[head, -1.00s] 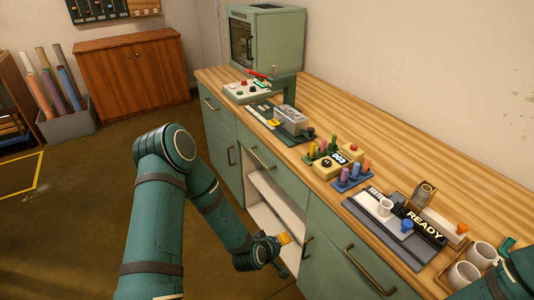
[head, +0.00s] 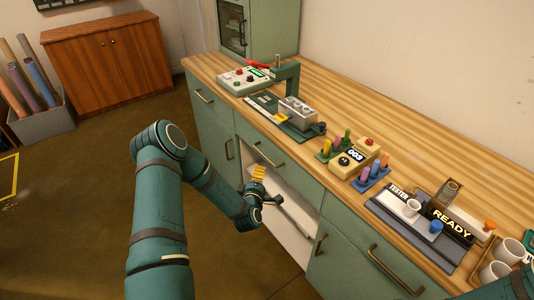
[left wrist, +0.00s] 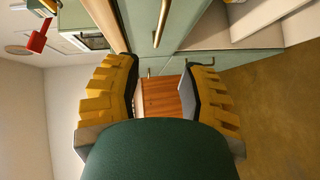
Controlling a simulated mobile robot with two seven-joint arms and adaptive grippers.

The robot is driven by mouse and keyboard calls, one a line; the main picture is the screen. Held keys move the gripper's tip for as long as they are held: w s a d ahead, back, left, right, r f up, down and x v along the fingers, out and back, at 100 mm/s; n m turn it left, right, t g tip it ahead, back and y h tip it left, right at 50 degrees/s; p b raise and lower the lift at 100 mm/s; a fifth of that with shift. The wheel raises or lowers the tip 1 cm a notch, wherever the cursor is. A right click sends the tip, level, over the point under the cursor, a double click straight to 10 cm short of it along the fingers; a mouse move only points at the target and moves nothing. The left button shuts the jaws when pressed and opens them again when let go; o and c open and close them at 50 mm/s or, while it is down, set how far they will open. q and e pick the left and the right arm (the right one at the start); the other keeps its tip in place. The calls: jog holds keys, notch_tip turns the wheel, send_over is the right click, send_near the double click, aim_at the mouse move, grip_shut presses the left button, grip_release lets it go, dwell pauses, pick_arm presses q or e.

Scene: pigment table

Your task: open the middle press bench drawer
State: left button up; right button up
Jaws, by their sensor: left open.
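The middle drawer (head: 284,173) is the green front above the open shelf bay, and it is closed. Its brass bar handle (head: 268,155) also shows at the top of the left wrist view (left wrist: 161,22). My left gripper (head: 265,186) is open and empty, just below this handle in the head view and apart from it. In the left wrist view its yellow-padded fingers (left wrist: 165,85) are spread wide, and the handle lies beyond them in the picture. My right gripper is out of view; only part of my right arm shows at the lower right corner.
The open shelf bay (head: 285,220) lies below the middle drawer. The wooden bench top (head: 350,115) carries a press (head: 292,95), a tester tray (head: 405,240) and cups. The floor in front is clear.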

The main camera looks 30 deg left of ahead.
aim_at(264, 155)
pick_arm(q)
jog(key=b+x, duration=0.2)
jog(key=x, duration=1.1)
jog(key=shift+w+a+b, duration=0.15)
jog(key=shift+w+b, duration=0.15)
jog(key=shift+w, duration=0.05)
grip_shut()
